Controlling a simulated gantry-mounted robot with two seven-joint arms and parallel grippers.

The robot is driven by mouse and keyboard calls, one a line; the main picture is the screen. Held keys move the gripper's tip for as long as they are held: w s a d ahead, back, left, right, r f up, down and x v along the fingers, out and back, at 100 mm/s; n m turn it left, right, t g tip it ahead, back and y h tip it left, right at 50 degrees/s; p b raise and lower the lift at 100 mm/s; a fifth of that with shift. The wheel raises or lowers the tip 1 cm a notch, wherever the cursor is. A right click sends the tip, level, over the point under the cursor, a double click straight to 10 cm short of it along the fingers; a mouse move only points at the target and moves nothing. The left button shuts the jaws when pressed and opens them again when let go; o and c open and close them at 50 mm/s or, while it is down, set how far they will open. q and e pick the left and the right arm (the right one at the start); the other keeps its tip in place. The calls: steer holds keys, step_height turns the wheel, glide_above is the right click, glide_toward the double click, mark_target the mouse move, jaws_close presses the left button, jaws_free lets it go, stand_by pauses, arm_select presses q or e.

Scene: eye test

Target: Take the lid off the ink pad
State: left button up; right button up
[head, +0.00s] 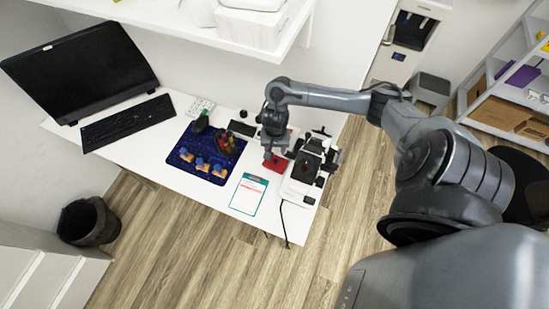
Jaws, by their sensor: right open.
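A small flat red thing, likely the ink pad (277,164), lies on the white desk (215,197), left of a white and black machine. Whether a lid is on it is too small to tell. My right gripper (268,153) points down just above its left end. The gripper is open, with nothing seen between the fingers. I cannot tell whether the fingertips touch the red thing. My left gripper is not in view.
The machine (300,188) stands close on the right. A clipboard (248,194) lies in front. A dark blue mat (183,139) with several wooden-looking pieces is to the left. A dark flat box (242,129), keyboard (129,123) and monitor (82,70) are further left. A shelf (185,22) overhangs behind.

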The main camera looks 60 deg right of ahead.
mark_target(275, 160)
steer(key=shift+f+b, duration=0.3)
steer(key=shift+f, duration=1.3)
steer(key=shift+f+b, duration=1.05)
steer(key=shift+f, duration=1.55)
steer(key=shift+d, duration=0.1)
jaws_close()
